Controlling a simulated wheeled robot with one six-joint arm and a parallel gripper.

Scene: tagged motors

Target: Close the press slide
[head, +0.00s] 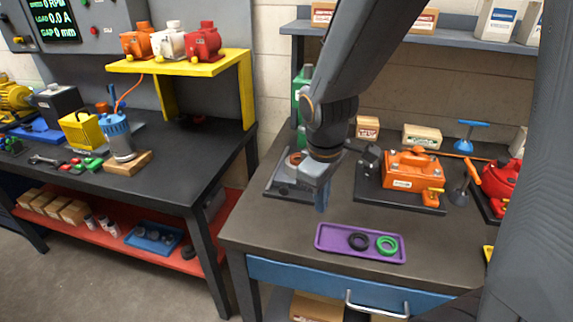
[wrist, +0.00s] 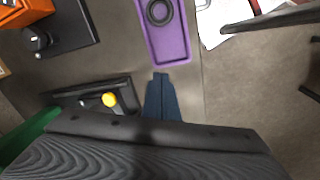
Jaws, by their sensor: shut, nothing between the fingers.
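The press seems to be the grey base (head: 283,188) with a green upright part (head: 303,88) at the left end of the right bench. My arm hides much of it, and I cannot tell how far its slide is out. In the wrist view a dark flat part with a yellow knob (wrist: 108,100) lies left of my fingers, with a green part (wrist: 28,137) beside it. My gripper (head: 321,205) is shut and empty, pointing down just right of the grey base. Its closed blue-grey fingers also show in the wrist view (wrist: 161,95), apart from the yellow knob.
A purple tray (head: 330,245) with a black ring (head: 358,241) and a green ring (head: 387,245) lies in front of my gripper. An orange motor housing (head: 410,167) stands on a black plate to the right. The blue drawer (head: 290,276) is below the bench edge.

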